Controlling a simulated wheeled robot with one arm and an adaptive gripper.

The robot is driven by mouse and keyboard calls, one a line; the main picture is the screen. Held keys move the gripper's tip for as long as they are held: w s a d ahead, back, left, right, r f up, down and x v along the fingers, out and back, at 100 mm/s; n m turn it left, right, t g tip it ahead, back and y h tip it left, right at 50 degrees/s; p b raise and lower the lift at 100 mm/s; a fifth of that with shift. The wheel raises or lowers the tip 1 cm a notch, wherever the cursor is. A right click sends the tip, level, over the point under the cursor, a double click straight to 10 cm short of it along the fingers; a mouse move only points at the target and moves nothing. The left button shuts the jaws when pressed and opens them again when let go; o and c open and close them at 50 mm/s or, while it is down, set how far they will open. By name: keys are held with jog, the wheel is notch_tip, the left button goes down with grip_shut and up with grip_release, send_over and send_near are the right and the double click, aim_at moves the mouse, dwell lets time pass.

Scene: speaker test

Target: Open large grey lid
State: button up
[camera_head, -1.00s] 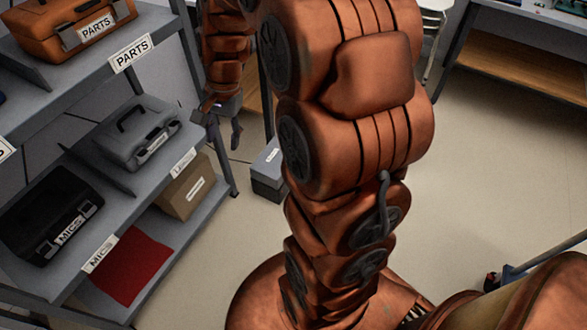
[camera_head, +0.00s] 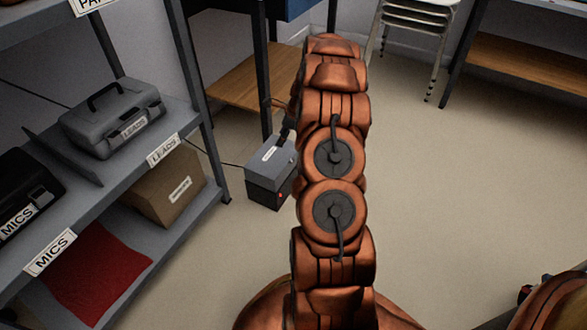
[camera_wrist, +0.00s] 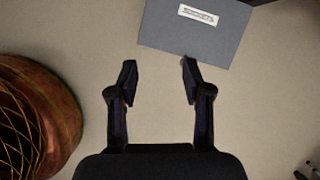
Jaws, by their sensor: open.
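The large grey lid (camera_head: 272,156) is the flat top of a dark box (camera_head: 268,194) on the floor, left of my arm. It looks closed and carries a white label. In the wrist view the grey lid (camera_wrist: 195,36) fills the top, its label toward the far side. My gripper (camera_wrist: 157,68) is open and empty. Its right fingertip overlaps the lid's near edge in the picture; its left fingertip is just left of the lid. I cannot tell whether they touch. In the head view my gripper is mostly hidden behind my arm, close to the box's right side.
A shelf unit (camera_head: 165,150) stands left, holding a grey LEADS case (camera_head: 112,112), a black MICS case (camera_head: 22,195), a cardboard box (camera_head: 165,190) and red cloth (camera_head: 95,270).

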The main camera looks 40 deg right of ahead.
aim_at(276, 161)
jog(key=d+f+m+b, duration=0.1)
jog(key=d+f+b, duration=0.1)
jog(key=f, duration=0.3)
jog(key=d+f+m+b, duration=0.1)
jog(key=d+f+b, duration=0.1)
jog(key=f, duration=0.4)
jog(key=w+d+f+m+b, duration=0.1)
jog(key=d+f+b, duration=0.1)
jog(key=f, duration=0.4)
jog(key=shift+d+m+h, duration=0.2)
jog(key=shift+m+h, duration=0.1)
jog(key=shift+w+r, duration=0.1)
jog(key=shift+c, duration=0.2)
grip_shut()
